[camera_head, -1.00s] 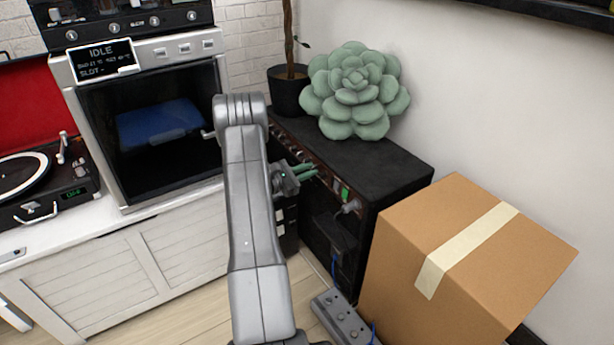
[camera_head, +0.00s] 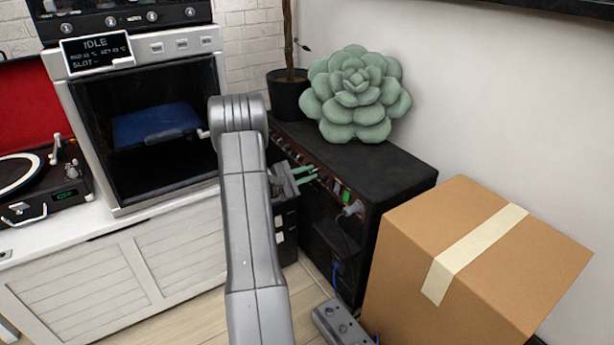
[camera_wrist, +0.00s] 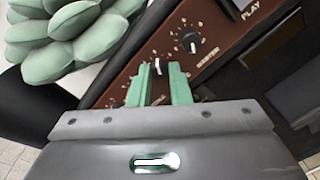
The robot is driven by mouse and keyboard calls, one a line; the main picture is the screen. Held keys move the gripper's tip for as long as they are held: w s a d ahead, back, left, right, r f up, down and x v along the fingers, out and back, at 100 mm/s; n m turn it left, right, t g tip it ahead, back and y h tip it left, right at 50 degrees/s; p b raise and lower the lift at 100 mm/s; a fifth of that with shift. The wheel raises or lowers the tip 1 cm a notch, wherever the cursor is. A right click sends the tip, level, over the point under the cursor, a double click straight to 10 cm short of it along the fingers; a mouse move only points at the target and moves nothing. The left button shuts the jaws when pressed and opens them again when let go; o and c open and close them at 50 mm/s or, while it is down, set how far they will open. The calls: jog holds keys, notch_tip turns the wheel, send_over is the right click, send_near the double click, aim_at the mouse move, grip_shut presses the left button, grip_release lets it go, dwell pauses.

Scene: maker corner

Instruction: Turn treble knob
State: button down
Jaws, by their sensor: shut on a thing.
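The black amplifier (camera_head: 375,168) stands by the wall, with a brown control panel (camera_wrist: 222,22) and a row of knobs. My gripper (camera_head: 308,172) reaches the panel from the left in the head view. In the wrist view its green fingers (camera_wrist: 159,70) are shut on a small dark knob with a white pointer (camera_wrist: 157,66), which I take to be the treble knob. Its label is hidden by the fingers. The knob marked MASTER (camera_wrist: 190,42) is to its right, apart from the fingers.
A green succulent-shaped cushion (camera_head: 355,95) and a plant pot (camera_head: 290,93) sit on the amplifier. A taped cardboard box (camera_head: 470,255) stands in front at the right. A power strip (camera_head: 340,325) lies on the floor. An oven-like machine (camera_head: 150,130) is at the left.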

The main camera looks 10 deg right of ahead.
jog(key=c, duration=1.3)
grip_release()
jog(key=shift+c, duration=0.2)
jog(key=shift+a, duration=0.1)
jog(key=p+v, duration=0.4)
jog(key=v, duration=0.9)
jog(key=shift+a, duration=0.35)
jog(key=shift+s+d+f, duration=0.1)
jog(key=b+x, duration=0.4)
jog(key=x, duration=1)
jog(key=shift+a, duration=0.2)
